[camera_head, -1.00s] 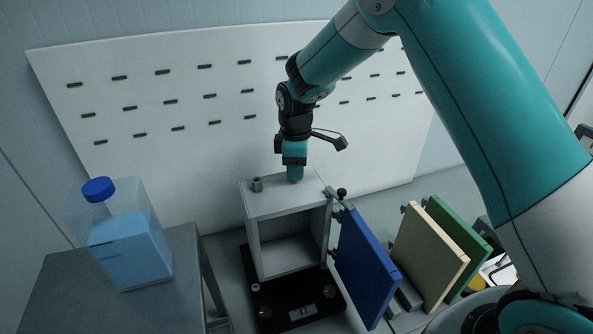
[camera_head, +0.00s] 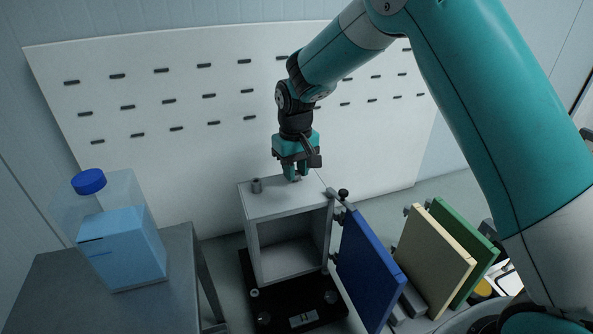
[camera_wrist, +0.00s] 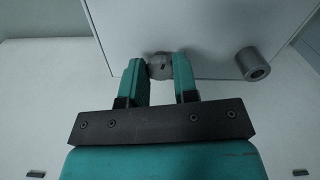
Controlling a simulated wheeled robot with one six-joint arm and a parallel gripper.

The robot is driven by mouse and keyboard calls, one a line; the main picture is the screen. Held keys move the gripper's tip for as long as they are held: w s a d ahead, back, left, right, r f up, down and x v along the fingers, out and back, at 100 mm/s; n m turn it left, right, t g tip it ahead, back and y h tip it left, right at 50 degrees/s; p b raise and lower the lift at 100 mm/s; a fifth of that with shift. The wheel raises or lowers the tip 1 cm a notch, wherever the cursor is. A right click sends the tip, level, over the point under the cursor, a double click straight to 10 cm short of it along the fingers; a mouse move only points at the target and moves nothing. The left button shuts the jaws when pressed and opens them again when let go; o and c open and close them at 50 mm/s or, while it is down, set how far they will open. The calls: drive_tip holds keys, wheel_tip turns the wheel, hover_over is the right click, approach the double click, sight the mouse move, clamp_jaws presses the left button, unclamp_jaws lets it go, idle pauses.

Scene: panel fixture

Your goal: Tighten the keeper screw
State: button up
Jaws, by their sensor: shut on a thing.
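The keeper screw (camera_wrist: 160,66) shows in the wrist view as a round grey head with a small dark mark, on the pale top of the box fixture. My gripper (camera_wrist: 159,75) points down at the box top, its two teal fingers shut on the screw head from both sides. In the head view my gripper (camera_head: 294,174) is at the middle right of the top of the grey box (camera_head: 262,203), and the fingers mostly hide the screw. The screw's depth in the box cannot be told.
A grey cylindrical post (camera_head: 256,185) stands left of my gripper on the box top; it also shows in the wrist view (camera_wrist: 253,63). A blue panel (camera_head: 368,268) hangs open at right, with cream (camera_head: 430,262) and green (camera_head: 466,245) panels beyond. A blue-capped bottle (camera_head: 122,245) stands on the left table.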

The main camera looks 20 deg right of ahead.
drive_tip(key=m, duration=0.7)
drive_tip(key=shift+w+a+b, duration=0.1)
drive_tip(key=shift+b, duration=0.3)
drive_tip(key=m, duration=0.4)
drive_tip(key=shift+m, duration=0.4)
drive_tip(key=shift+r+m+b, duration=0.1)
drive_tip(key=shift+m+b, duration=0.2)
drive_tip(key=shift+m, duration=1.4)
drive_tip(key=shift+w, duration=0.1)
drive_tip(key=o, duration=0.9)
wheel_tip(320, 180, up, 17)
drive_tip(key=b, duration=0.3)
drive_tip(key=shift+r, duration=0.15)
